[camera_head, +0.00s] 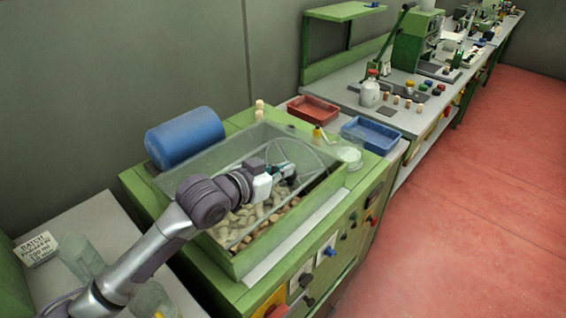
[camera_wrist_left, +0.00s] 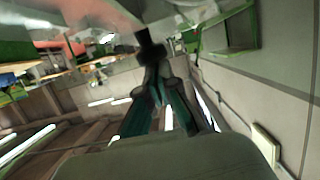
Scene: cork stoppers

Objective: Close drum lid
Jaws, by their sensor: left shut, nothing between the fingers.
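The drum is a green open-topped trough (camera_head: 290,228) on a green cabinet, with many pale and brown corks (camera_head: 240,222) inside. A clear, see-through panel that looks like the lid (camera_head: 205,163) stands along the trough's back side, tilted up, so the corks are open to view. Its exact edges are hard to tell. My left gripper (camera_head: 291,174) is over the trough near its far right end, shut and empty. I cannot tell whether it touches the lid. The left wrist view shows its dark and teal fingers (camera_wrist_left: 152,50) close together. My right gripper is not in view.
A blue cylinder (camera_head: 185,137) lies behind the trough. A red tray (camera_head: 314,110), a blue tray (camera_head: 371,134) and a small clear dish (camera_head: 349,155) lie beyond its right end. Knobs (camera_head: 330,251) line the cabinet front. Glass beakers (camera_head: 80,256) stand at the lower left.

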